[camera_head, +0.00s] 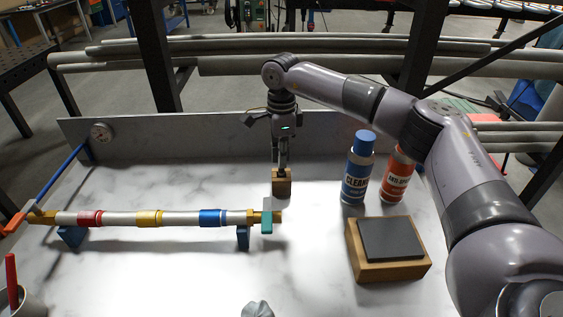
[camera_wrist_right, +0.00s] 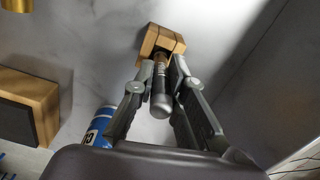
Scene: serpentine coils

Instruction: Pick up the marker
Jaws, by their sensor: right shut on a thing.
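The marker (camera_wrist_right: 160,98) is a dark, round-ended stick that stands in a small wooden block (camera_wrist_right: 158,42) in the right wrist view. My right gripper (camera_wrist_right: 163,62) has a finger on each side of it and is shut on it, close above the block. In the head view my right gripper (camera_head: 283,160) points down at the wooden block (camera_head: 282,184), and the marker is mostly hidden by the fingers there. The block rests on the white marble-look table. My left gripper is not in view.
A blue cleaner can (camera_head: 357,172) and a red can (camera_head: 396,176) stand right of the block. A wooden box with a dark top (camera_head: 390,238) lies in front of them. A striped pipe (camera_head: 180,218) on blue supports lies left. A grey back panel (camera_head: 190,137) stands behind.

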